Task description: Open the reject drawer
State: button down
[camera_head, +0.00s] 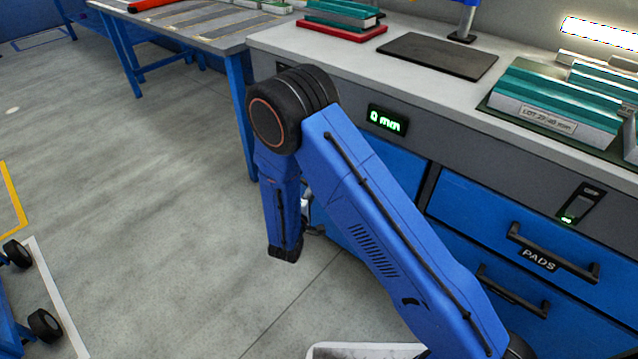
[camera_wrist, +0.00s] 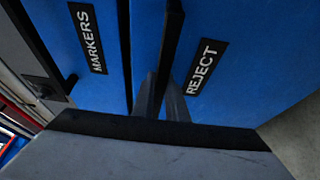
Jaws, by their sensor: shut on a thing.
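The reject drawer (camera_wrist: 245,75) is a blue front with a black label reading REJECT (camera_wrist: 206,66) in the wrist view. Its handle is a dark bar (camera_wrist: 173,38) beside the label. My gripper (camera_wrist: 164,92) is shut on this handle, with its grey fingers around the bar's near part. In the head view my own arm hides the gripper and the reject label. I cannot tell from these views whether the drawer stands out from the cabinet.
A blue front labelled MARKERS (camera_wrist: 88,38) lies beside the reject drawer. The grey bench top (camera_head: 330,45) above carries teal panels (camera_head: 555,100) and a dark plate (camera_head: 438,56). A display (camera_head: 387,121) reads 0 mm. A PADS drawer (camera_head: 500,215) is right.

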jog(key=s+a, duration=1)
jog(key=s, duration=0.3)
jog(key=s+a, duration=1.1)
jog(key=s, duration=0.3)
jog(key=c, duration=1.8)
grip_release()
jog(key=shift+a, duration=0.1)
jog(key=shift+o, duration=0.2)
jog(key=shift+s, duration=0.1)
jog(key=v, duration=1.7)
jog(key=shift+s, duration=0.2)
